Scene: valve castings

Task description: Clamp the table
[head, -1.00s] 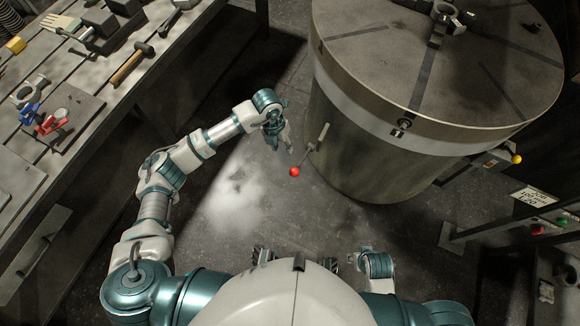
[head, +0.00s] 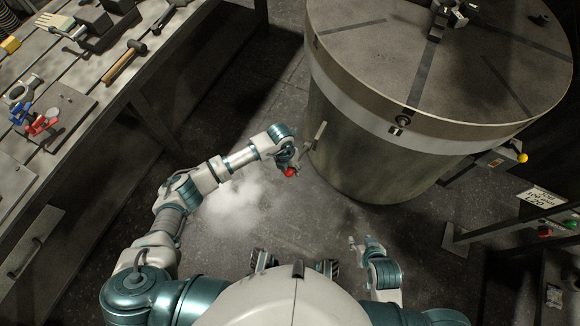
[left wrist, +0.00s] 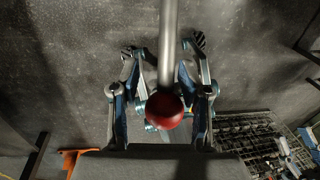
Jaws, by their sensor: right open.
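The round table (head: 350,60) stands upper right on a wide drum. A metal clamp lever (head: 315,138) with a red ball knob (head: 290,172) sticks out from the drum's left side. My left gripper (head: 291,160) is at the knob, partly hidden by my own wrist. In the left wrist view, the red knob (left wrist: 164,111) and the lever's rod (left wrist: 168,45) lie between the spread fingers of my left gripper (left wrist: 164,48). The fingers stand apart from the rod on both sides. My right gripper (head: 362,243) is open and empty, low over the floor.
A workbench (head: 60,165) with a hammer (head: 125,62) and other tools runs along the left. A control stand with a sign (head: 541,197) is at the right. The floor between is clear.

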